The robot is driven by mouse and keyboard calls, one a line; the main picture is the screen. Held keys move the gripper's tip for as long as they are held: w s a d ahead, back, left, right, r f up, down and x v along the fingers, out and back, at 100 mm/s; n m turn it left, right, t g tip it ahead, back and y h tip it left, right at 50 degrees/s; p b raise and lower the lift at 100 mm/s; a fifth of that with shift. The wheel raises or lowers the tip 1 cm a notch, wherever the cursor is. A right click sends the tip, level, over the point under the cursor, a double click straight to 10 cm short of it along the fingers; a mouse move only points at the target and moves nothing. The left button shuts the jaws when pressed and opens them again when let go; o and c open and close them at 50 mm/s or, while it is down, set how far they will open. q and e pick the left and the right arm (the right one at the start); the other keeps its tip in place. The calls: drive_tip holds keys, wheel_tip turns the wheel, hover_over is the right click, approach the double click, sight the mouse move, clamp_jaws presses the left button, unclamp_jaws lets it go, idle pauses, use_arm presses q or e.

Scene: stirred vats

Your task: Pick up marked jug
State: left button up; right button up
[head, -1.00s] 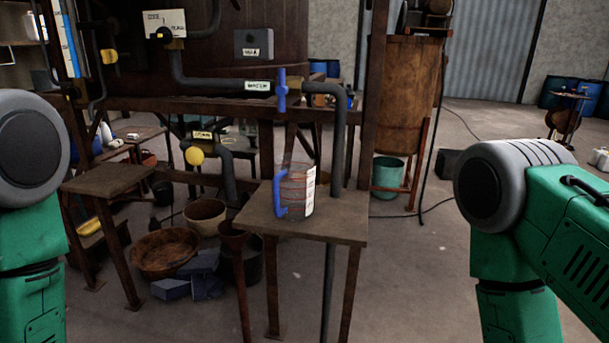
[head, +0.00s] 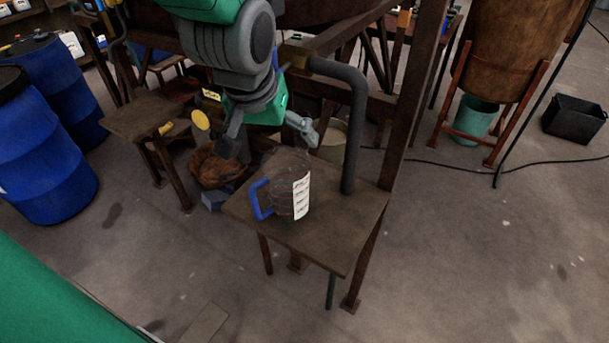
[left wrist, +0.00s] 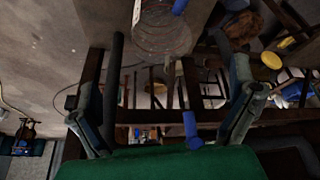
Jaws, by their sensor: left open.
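The marked jug (head: 288,178) is clear, with a white label and a blue handle (head: 261,201) on its left side. It stands upright on a small brown table (head: 338,228). My left gripper (head: 268,140) reaches down behind the jug, its two fingers spread apart and empty. In the left wrist view the jug (left wrist: 163,38) shows at the top, beyond and between the open fingers (left wrist: 162,90). The jug is apart from the fingers there. My right gripper is not in view.
A dark vertical pipe (head: 357,130) rises at the table's back, right of the jug. A rusty frame post (head: 407,100) stands behind it. A smaller table (head: 145,118) and blue barrels (head: 45,160) are at left.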

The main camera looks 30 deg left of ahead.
use_arm(q)
approach(283, 168)
drive_tip(key=s+d+r, duration=0.2)
drive_tip(key=s, duration=0.1)
drive_tip(key=x, duration=0.6)
drive_tip(key=shift+d+f, duration=0.15)
drive_tip(key=shift+d, duration=0.25)
drive_tip(key=shift+s, duration=0.15)
drive_tip(key=c, duration=1.2)
drive_tip(key=shift+d, duration=0.15)
drive_tip(key=shift+c, duration=1.4)
drive_tip(key=shift+d, duration=0.2)
